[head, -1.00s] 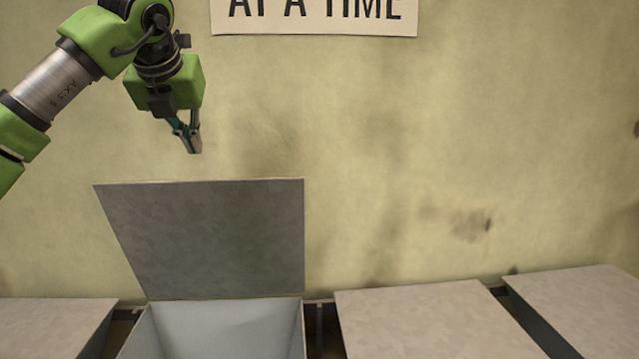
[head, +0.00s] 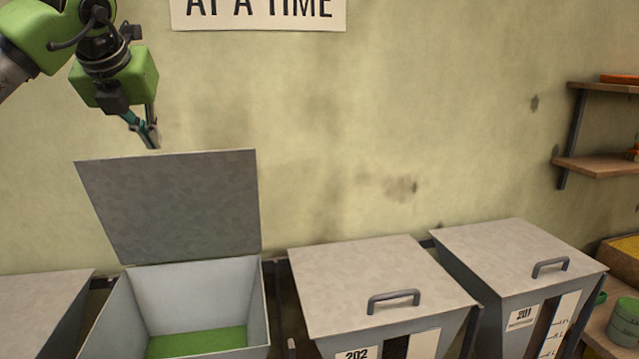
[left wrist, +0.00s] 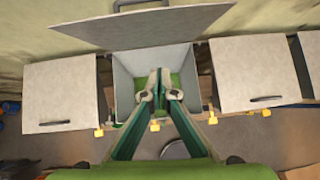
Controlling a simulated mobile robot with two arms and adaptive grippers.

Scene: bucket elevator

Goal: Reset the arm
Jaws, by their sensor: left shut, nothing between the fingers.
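My left gripper (head: 151,134) is at the upper left of the head view, just above the raised lid (head: 175,205) of an open bin. Its fingers are closed together and hold nothing. In the left wrist view the gripper (left wrist: 160,90) points toward the open bin (left wrist: 128,75), which has a green floor. The same open bin shows in the head view (head: 200,290), with green inside at the bottom. My right gripper is not in view.
Closed bins stand beside the open one: bin 202 (head: 375,280) and bin 201 (head: 515,262) to the right, another (head: 40,305) to the left. Wooden shelves (head: 600,165) are on the right wall. A lettered sign (head: 258,14) hangs on the wall.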

